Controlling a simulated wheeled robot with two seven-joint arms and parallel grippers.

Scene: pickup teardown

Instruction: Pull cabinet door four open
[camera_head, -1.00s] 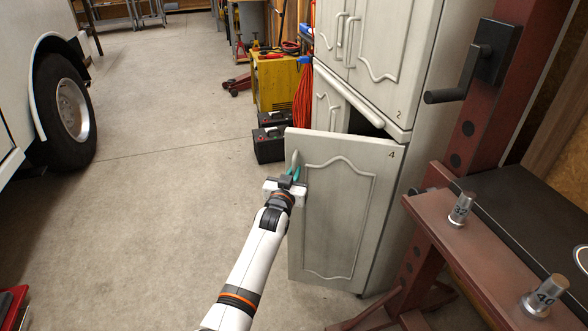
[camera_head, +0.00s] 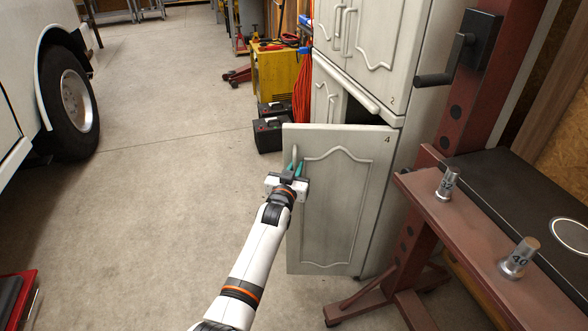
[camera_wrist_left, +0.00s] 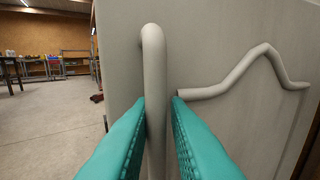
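Cabinet door four (camera_head: 340,215), a pale grey panel marked "4", stands swung open from the lower cabinet, with a dark gap behind its top edge. Its vertical bar handle (camera_head: 295,158) is near the door's left edge. My left gripper (camera_head: 295,170) is at this handle; in the left wrist view the handle (camera_wrist_left: 155,75) runs between its two teal fingers (camera_wrist_left: 158,105), which sit close on both sides of the bar. My right gripper is not in view.
Upper cabinet doors (camera_head: 372,45) are shut above. A red-brown frame with a bench (camera_head: 445,215) carrying metal cylinders stands close on the right. Black boxes (camera_head: 268,133) and a yellow cabinet (camera_head: 272,75) are behind the door.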

